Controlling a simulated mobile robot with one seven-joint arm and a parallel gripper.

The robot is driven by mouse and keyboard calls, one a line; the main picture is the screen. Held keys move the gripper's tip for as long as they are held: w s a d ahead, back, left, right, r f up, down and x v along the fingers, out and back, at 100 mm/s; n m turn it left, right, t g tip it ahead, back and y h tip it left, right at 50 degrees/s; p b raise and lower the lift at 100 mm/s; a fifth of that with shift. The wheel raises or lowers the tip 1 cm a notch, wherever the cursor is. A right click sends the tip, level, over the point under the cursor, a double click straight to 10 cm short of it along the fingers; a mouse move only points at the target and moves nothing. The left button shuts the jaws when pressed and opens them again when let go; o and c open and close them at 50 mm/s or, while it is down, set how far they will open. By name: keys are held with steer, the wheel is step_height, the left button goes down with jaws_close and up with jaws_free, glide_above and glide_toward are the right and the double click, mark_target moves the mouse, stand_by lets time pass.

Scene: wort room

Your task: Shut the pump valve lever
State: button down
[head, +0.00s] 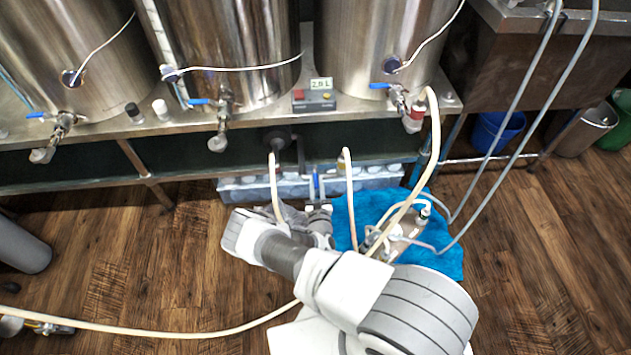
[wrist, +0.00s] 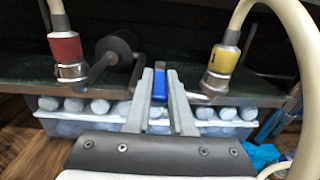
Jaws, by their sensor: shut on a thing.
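The pump valve lever is blue. In the wrist view the lever (wrist: 159,84) stands between the two grey fingers of my gripper (wrist: 160,92), pointing up in the picture. In the head view the lever (head: 316,184) shows as a small blue strip below the bench, between two pale hoses. My gripper (head: 319,211) is shut on it; in the head view my wrist hides most of the fingers. The pump (wrist: 113,50) is a dark body behind and left of the lever. The valve body is mostly hidden behind the fingers.
A red-collared hose fitting (wrist: 66,50) is left of my gripper and a yellow-collared one (wrist: 223,62) right. A clear tub of bottles (head: 375,178) lies behind. A blue cloth (head: 447,262) is on the floor. Steel kettles (head: 240,50) stand on the bench; floor at left is mostly clear.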

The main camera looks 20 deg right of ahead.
steer(key=shift+s+d+y, duration=0.1)
steer(key=shift+d+y, duration=0.05)
steer(key=shift+y, duration=0.15)
stand_by(0.5)
steer(key=c, duration=0.8)
jaws_free()
